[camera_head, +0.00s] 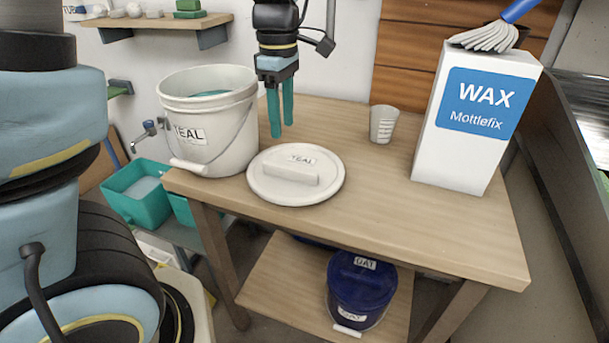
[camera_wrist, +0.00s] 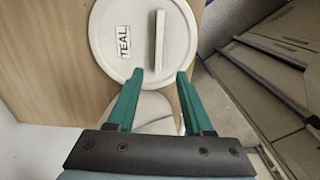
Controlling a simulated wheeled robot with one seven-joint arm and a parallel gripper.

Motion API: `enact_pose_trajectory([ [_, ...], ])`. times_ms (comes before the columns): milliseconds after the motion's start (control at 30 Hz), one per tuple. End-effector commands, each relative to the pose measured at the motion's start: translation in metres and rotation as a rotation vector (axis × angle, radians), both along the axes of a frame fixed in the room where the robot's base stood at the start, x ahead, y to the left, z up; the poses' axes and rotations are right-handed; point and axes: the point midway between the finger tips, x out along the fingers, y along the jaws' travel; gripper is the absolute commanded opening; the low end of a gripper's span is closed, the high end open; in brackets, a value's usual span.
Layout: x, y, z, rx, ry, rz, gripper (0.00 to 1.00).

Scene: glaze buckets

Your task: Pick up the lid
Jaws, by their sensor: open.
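The lid (camera_head: 267,187) is a round off-white disc with a bar handle (camera_head: 291,174) and a TEAL label. It lies flat on the wooden table near its front left edge. In the wrist view the lid (camera_wrist: 120,52) is ahead of the fingers, with its handle (camera_wrist: 159,40) upright in the picture. My gripper (camera_head: 281,115) is open and empty, fingers pointing down, above the table beyond the lid. In the wrist view my gripper (camera_wrist: 160,75) has its teal fingertips apart near the lid's edge. The white TEAL bucket (camera_head: 205,150) stands open to the left of the lid.
A small grey cup (camera_head: 383,125) and a tall WAX box (camera_head: 460,150) stand on the right of the table (camera_head: 400,215). A brush (camera_head: 487,37) lies on the box. A blue bucket (camera_head: 358,285) is on the lower shelf. The table's middle is clear.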

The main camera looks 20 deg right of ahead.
Motion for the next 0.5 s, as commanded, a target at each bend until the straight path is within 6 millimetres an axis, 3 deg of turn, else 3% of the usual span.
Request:
enact_pose_trajectory([
  [167, -0.005, -0.01, -0.006, 0.006, 0.004, 0.036, 0.51],
  [500, -0.005, -0.009, -0.052, 0.006, 0.004, 0.038, 0.51],
])
